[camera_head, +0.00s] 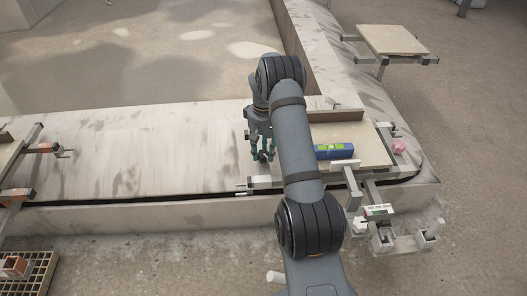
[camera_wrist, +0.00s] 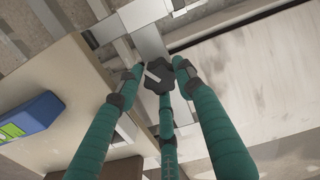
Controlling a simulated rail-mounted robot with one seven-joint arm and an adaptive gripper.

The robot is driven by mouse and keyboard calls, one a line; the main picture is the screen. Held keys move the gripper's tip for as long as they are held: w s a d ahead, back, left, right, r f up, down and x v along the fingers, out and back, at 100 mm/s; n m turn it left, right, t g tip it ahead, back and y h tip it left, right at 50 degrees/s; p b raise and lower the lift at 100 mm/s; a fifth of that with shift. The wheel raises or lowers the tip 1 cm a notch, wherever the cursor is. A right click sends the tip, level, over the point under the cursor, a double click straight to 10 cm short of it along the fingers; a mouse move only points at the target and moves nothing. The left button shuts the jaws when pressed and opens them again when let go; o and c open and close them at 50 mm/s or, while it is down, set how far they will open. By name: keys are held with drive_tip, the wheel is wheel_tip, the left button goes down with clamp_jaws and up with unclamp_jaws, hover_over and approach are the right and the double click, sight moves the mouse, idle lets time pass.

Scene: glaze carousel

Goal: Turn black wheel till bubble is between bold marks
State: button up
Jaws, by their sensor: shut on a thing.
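The black wheel (camera_wrist: 158,78) is a dark lobed knob with a light grey handle or pin on it, in the upper middle of the wrist view. My gripper (camera_wrist: 163,70) has three teal fingers closed around the wheel. In the head view my gripper (camera_head: 263,156) is at the left front corner of a tilted-looking board (camera_head: 368,143), and the wheel is too small to make out. A blue spirit level (camera_head: 335,151) with a yellow-green vial lies on that board; it also shows in the wrist view (camera_wrist: 33,115). Its bubble and bold marks cannot be made out.
A pinkish lump (camera_head: 399,146) sits at the board's right edge. A small device with a display (camera_head: 378,210) is at the front right. Another board (camera_head: 392,40) stands at the back right. The pale ledge (camera_head: 130,145) to the left is mostly clear.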

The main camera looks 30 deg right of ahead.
sight(263, 153)
drive_tip(key=shift+w+m, duration=0.1)
drive_tip(key=shift+m, duration=0.2)
drive_tip(key=o, duration=1.1)
drive_tip(key=shift+o, duration=0.2)
wheel_tip(263, 153, up, 12)
